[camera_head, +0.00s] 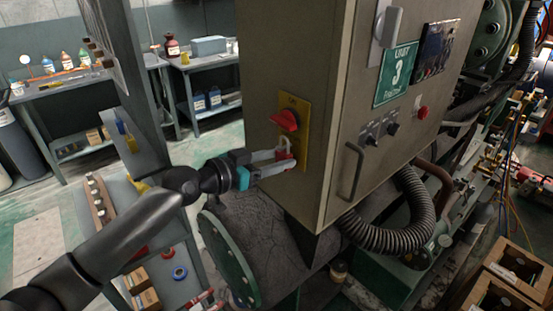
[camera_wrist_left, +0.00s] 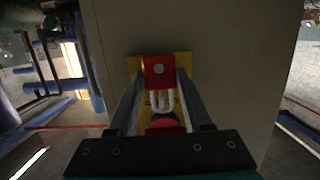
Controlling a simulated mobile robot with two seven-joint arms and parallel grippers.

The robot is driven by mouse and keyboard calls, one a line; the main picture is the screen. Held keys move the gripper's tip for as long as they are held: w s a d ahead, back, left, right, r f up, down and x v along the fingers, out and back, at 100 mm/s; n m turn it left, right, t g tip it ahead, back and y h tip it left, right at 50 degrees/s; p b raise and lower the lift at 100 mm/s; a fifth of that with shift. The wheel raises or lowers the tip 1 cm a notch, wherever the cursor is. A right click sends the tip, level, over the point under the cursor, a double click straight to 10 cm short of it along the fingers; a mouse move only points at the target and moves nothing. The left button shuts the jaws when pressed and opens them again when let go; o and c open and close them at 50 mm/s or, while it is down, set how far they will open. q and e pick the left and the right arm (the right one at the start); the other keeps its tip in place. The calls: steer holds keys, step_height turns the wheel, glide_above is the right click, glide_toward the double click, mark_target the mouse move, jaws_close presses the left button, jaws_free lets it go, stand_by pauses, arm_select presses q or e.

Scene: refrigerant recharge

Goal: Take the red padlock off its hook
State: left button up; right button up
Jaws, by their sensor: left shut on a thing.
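The red padlock (camera_head: 284,155) with a pale shackle is in front of the yellow plate (camera_head: 299,104) on the side of the grey cabinet, below a red rotary switch (camera_head: 285,120). My left gripper (camera_head: 287,161) reaches it from the left and is shut on its body. In the left wrist view the padlock (camera_wrist_left: 158,71) is between the two fingertips, its shackle pointing at the red switch (camera_wrist_left: 165,124). I cannot tell whether the shackle is still through a hook; the hook is not clearly visible. My right gripper is not in view.
The grey cabinet (camera_head: 335,62) has a handle and knobs on its front. A dark cylinder with a green flange (camera_head: 226,262) lies beneath my left gripper. A ribbed black hose (camera_head: 400,235) curves below the cabinet. A shelf cart (camera_head: 128,200) stands at left.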

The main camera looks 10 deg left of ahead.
arm_select(q)
steer(key=f+b+v, duration=0.1)
steer(key=b+v, duration=0.1)
steer(key=v, duration=0.6)
steer(key=shift+s+a+f, duration=0.2)
steer(key=shift+s+f, duration=0.1)
stand_by(0.4)
